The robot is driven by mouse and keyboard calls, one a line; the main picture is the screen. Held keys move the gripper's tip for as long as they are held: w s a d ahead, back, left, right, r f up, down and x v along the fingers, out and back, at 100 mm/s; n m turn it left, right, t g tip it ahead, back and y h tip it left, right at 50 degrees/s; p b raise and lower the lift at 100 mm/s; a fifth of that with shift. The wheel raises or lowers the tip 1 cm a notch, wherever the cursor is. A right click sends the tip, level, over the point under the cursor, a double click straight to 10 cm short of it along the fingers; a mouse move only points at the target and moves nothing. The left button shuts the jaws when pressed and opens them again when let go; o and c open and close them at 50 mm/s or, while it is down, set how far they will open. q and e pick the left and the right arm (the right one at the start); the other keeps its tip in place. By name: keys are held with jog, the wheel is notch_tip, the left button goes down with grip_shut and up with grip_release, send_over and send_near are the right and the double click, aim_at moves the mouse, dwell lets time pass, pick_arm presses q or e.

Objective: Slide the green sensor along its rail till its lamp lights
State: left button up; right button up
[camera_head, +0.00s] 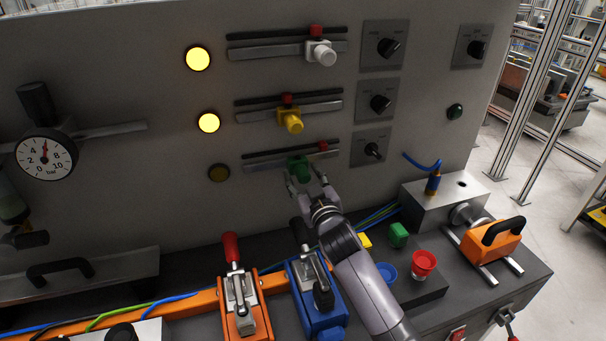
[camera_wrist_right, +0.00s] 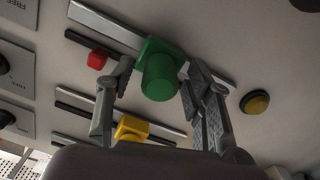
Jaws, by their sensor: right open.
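The green sensor (camera_head: 298,166) sits on the lowest of three rails (camera_head: 265,161) on the grey panel, near the middle and left of a red marker (camera_head: 323,145). Its lamp (camera_head: 219,173), left of the rail, is dull and unlit. My right gripper (camera_head: 304,180) is open at the sensor, reaching up from below. In the right wrist view its fingers stand on either side of the green sensor (camera_wrist_right: 158,78); whether either touches is unclear. The red marker (camera_wrist_right: 97,60) and the dull lamp (camera_wrist_right: 255,102) also show there. My left gripper is not in view.
A yellow sensor (camera_head: 290,121) and a white sensor (camera_head: 321,54) sit on the rails above, with both lamps lit. Dark rotary knobs (camera_head: 375,150) are to the right. Red-handled (camera_head: 231,248) and blue (camera_head: 317,290) clamps stand below, close to my arm.

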jog(key=shift+w+a, duration=0.1)
jog(key=shift+w, duration=0.2)
grip_shut()
dwell(0.5)
